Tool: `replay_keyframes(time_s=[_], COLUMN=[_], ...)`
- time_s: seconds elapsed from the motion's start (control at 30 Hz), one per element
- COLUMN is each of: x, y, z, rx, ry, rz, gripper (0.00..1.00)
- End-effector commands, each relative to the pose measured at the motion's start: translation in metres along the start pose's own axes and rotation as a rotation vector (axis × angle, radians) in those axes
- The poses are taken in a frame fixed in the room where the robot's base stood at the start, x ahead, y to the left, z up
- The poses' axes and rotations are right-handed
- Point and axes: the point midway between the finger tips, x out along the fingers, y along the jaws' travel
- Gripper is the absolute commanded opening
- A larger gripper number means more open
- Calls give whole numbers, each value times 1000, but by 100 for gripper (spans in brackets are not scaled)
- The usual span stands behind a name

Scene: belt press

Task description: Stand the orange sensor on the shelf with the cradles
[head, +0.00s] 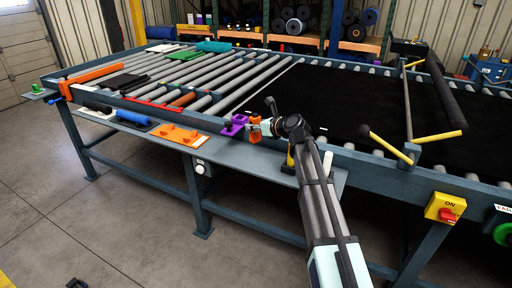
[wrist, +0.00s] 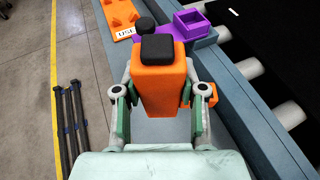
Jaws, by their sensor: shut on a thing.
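The orange sensor (wrist: 160,82) has a black cap (wrist: 163,48) and sits between the two fingers of my gripper (wrist: 160,92) in the wrist view. My gripper is shut on it. In the head view my gripper (head: 267,126) is over the front shelf, with an orange body (head: 254,131) at its tip. The grey shelf (head: 225,144) runs along the front of the belt press. An orange plate with raised cradles (head: 178,135) lies on it, left of my gripper; it also shows at the top of the wrist view (wrist: 121,13). The sensor's lower end is partly hidden.
A purple holder (head: 233,125) stands just left of my gripper; its square opening shows in the wrist view (wrist: 191,22). A small orange piece (wrist: 212,94) is beside the right finger. A blue roll (head: 133,117) lies farther left. The press rail borders the shelf.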

Motion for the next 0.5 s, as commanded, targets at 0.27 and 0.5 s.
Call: replay_keyframes(time_s=[0.27, 0.5], x=[18, 23], y=[0, 0], z=[-50, -63], rx=[1, -1], ry=[0, 0], rz=[1, 0], gripper=[0, 0])
